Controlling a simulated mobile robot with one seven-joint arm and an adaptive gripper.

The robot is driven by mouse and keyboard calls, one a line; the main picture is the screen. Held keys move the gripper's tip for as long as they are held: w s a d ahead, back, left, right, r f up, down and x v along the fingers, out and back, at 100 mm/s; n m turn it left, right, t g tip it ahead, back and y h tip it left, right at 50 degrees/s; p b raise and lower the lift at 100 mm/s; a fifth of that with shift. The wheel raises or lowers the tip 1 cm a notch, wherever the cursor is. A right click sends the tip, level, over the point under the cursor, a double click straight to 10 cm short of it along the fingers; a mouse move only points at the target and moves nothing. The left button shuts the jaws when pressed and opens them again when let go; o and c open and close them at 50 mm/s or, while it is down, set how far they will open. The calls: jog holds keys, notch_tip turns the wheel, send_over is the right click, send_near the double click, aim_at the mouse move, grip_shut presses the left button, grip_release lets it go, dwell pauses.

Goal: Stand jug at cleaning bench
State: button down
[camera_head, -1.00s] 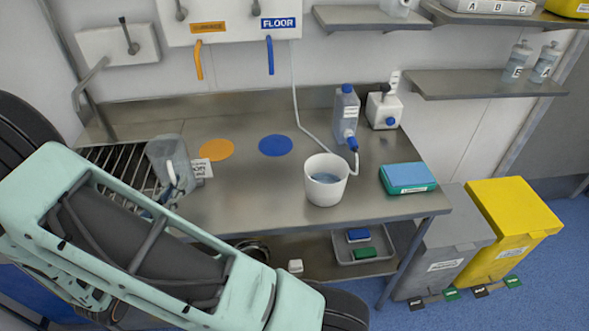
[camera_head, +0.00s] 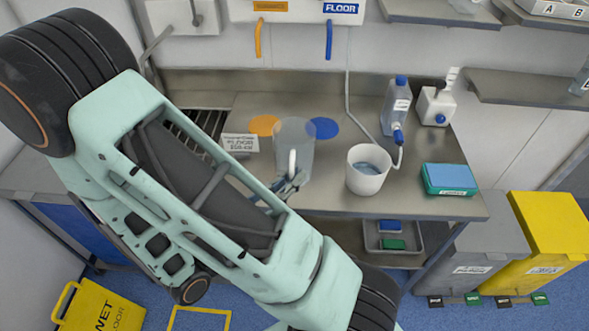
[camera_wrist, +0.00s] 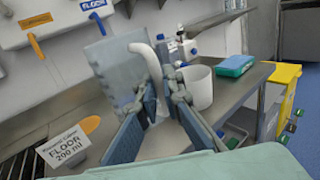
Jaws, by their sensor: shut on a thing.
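A translucent grey jug (camera_head: 295,135) with a white handle is upright in front of the bench's coloured spots in the head view. It also shows in the wrist view (camera_wrist: 112,65), left of centre. My gripper (camera_head: 291,182) is shut on the jug's handle, with its fingers around the lower handle in the wrist view (camera_wrist: 162,95). The jug's base is partly hidden by the fingers, and I cannot tell its height above the bench. The steel cleaning bench (camera_head: 330,200) has an orange spot (camera_head: 262,125) and a blue spot (camera_head: 324,128), both partly visible behind the jug.
A card (camera_head: 239,143) reading FLOOR 200 ml stands left of the jug. A white bucket (camera_head: 366,180) of liquid, a blue-capped bottle (camera_head: 396,104), a white dispenser (camera_head: 436,106) and a blue-green box (camera_head: 449,179) stand to the right. Taps (camera_head: 328,40) hang above the bench.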

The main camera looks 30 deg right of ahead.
aim_at(279, 170)
jog(key=w+f+b, duration=0.1)
jog(key=w+b, duration=0.1)
jog(key=w+d+f+b, duration=0.1)
jog(key=w+b, duration=0.1)
jog(key=b, duration=0.1)
jog(key=w+f+b, duration=0.2)
jog(key=w+b, duration=0.1)
jog(key=shift+d, duration=0.3)
jog(key=w+f+b, duration=0.1)
jog(key=f+b, duration=0.1)
jog(key=w+f+b, duration=0.2)
jog(key=f+b, duration=0.1)
jog(key=w+f+b, duration=0.1)
jog(key=f+b, duration=0.1)
jog(key=f, duration=0.1)
jog(key=shift+w+d+f, duration=0.1)
jog(key=shift+w+d, duration=0.15)
jog(key=shift+d, duration=0.15)
jog(key=c, duration=2.1)
grip_release()
